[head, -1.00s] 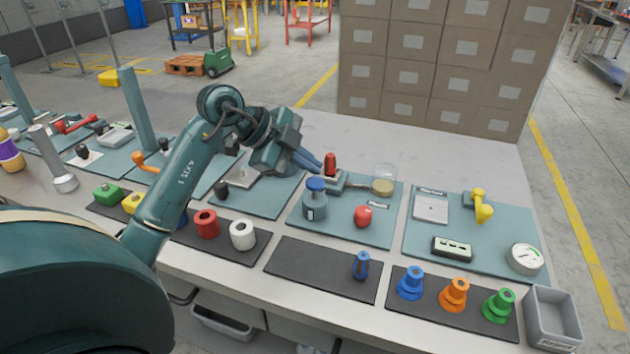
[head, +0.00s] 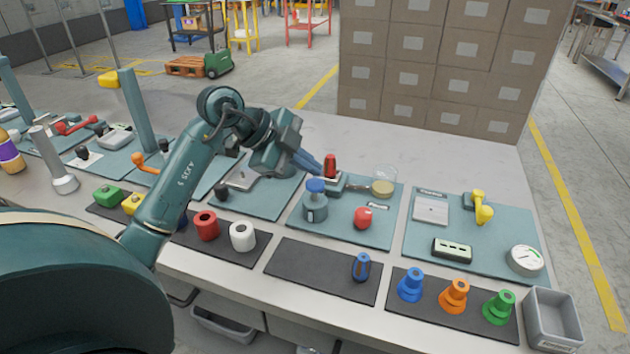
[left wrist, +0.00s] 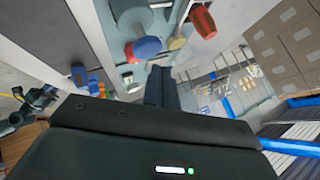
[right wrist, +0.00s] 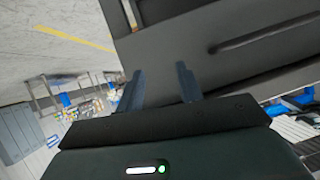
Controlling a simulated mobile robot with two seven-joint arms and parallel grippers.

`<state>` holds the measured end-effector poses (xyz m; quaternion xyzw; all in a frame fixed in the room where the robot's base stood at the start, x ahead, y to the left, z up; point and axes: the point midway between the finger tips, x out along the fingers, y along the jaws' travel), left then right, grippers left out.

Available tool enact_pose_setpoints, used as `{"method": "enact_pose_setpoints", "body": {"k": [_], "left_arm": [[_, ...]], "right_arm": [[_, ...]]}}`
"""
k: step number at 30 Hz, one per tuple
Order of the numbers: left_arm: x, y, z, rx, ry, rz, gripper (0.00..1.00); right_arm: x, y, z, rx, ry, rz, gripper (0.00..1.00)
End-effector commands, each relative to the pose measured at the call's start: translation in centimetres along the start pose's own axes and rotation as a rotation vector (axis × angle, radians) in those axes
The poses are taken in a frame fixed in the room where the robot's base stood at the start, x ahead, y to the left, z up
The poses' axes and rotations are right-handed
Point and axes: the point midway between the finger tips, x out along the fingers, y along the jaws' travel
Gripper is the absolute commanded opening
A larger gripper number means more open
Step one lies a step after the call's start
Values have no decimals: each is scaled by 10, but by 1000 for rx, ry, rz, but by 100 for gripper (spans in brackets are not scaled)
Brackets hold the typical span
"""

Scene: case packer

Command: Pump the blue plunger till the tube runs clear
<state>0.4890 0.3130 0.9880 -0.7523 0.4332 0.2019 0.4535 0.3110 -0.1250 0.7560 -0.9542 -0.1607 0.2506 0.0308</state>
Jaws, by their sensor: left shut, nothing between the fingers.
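The blue plunger (head: 316,186) is a round blue knob on top of a grey-blue cylinder (head: 315,208) standing on a teal mat. My left gripper (head: 318,166) is shut and empty, its tip just behind and above the knob, close to the red-handled part (head: 331,165). The left wrist view shows its closed fingers (left wrist: 158,84) near the blue knob (left wrist: 147,47), seemingly apart from it. A thin tube (head: 358,187) runs from the block to a clear cup (head: 384,180) with yellowish content; the tube's colour is too small to tell. My right gripper (right wrist: 161,78) is open and empty, away from the bench.
A red knob (head: 363,217) sits on the same mat, right of the cylinder. A blue-and-black piece (head: 361,266) stands on the dark front mat (head: 310,268). Blue, orange and green cones and a grey bin (head: 553,320) are at right.

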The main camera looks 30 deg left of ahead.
Motion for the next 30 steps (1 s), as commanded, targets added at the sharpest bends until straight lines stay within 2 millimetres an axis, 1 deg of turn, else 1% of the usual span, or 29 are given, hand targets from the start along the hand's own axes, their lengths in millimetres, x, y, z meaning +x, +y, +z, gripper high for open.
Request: {"method": "enact_pose_setpoints", "body": {"k": [20, 30], "left_arm": [[0, 0, 0, 0, 0, 0, 0], [6, 4, 4, 0, 0, 1, 0]], "right_arm": [[0, 0, 1, 0, -1, -1, 36], [1, 0, 2, 0, -1, 0, 36]]}}
